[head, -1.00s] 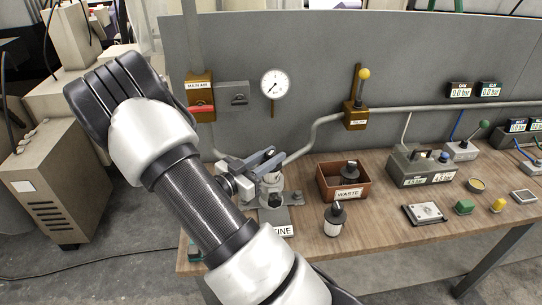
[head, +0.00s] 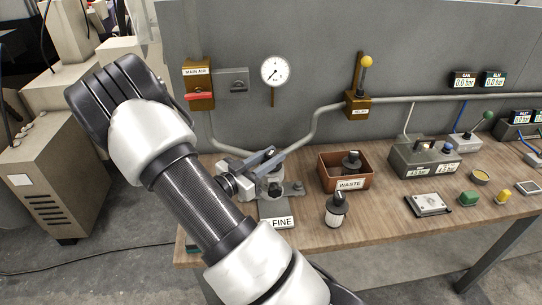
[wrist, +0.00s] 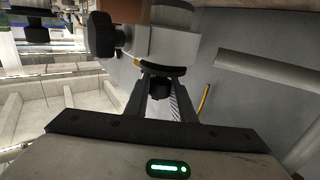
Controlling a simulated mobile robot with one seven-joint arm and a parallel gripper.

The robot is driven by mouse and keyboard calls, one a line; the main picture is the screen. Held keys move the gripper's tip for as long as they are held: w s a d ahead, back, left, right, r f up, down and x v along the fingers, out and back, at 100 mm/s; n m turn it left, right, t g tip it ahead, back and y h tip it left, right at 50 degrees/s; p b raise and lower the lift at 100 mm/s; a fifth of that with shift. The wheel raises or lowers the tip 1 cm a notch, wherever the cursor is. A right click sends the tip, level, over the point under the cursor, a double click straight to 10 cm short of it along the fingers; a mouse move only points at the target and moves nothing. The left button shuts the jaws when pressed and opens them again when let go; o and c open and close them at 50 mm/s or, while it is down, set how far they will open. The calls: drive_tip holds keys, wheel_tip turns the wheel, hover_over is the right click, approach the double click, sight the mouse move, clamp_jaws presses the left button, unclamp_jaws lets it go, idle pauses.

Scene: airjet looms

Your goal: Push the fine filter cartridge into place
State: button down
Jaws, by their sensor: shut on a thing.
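My gripper (head: 270,160) is at the grey filter housing (head: 268,185) behind the FINE plate (head: 276,212), at the left of the bench. In the wrist view its fingers (wrist: 163,76) are shut on a small dark round part (wrist: 160,90), which I take for the top of the fine filter cartridge. The rest of the cartridge is hidden, so its seating depth cannot be told. A grey body with an amber rim (wrist: 163,68) lies just beyond the fingertips. A white cartridge with a black top (head: 336,211) stands apart on the bench.
A brown WASTE box (head: 329,179) holds a black-topped part (head: 351,162). A pipe (head: 312,132) rises behind my gripper, near a gauge (head: 275,71) and a yellow-knobbed valve (head: 359,103).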

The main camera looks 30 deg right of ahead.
drive_tip(key=shift+f, duration=0.45)
drive_tip(key=c, duration=1.4)
unclamp_jaws()
drive_tip(key=shift+c, duration=0.2)
drive_tip(key=v, duration=0.7)
drive_tip(key=shift+a, duration=0.3)
drive_tip(key=shift+w+r, duration=0.1)
